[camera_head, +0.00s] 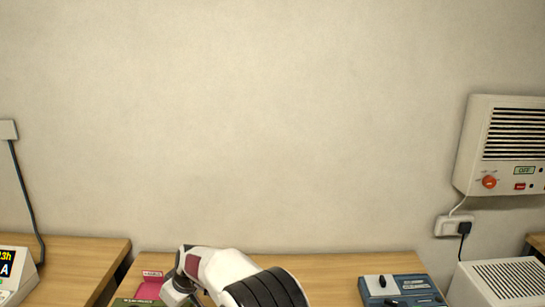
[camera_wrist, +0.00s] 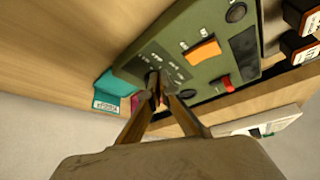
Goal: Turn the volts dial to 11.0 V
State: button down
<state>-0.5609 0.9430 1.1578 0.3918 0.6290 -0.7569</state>
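A green device (camera_wrist: 176,40) with an orange display (camera_wrist: 204,50), a red switch (camera_wrist: 227,84) and black knobs fills the upper middle of the wrist view. A small dark dial (camera_wrist: 152,77) sits on its panel among tiny scale marks. The marks are too small to read, so its setting and name cannot be told. My gripper (camera_wrist: 157,94) has its two fingertips close together at this dial and partly hides it. Whether they press on it cannot be told. In the head view only a sliver of the green device (camera_head: 137,302) shows, beside my arm.
A teal box (camera_wrist: 107,92) lies beside the green device. In the head view, a pink item (camera_head: 149,287) is left of my arm. A blue device (camera_head: 400,291) stands on the bench to the right. A heater (camera_head: 505,145) hangs on the wall.

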jog(key=shift+w+d, duration=0.75)
jog(key=shift+w, duration=0.35)
dwell(0.8)
jog(key=shift+d+f, duration=0.2)
jog(key=shift+d, duration=0.05)
jog(key=shift+s+a+r, duration=0.1)
jog(key=shift+s+r, duration=0.15)
dwell(0.4)
notch_tip(320, 180, up, 6)
jog(key=shift+f, duration=0.1)
dwell(0.7)
jog(key=shift+s+m, duration=0.1)
jog(key=shift+m, duration=0.2)
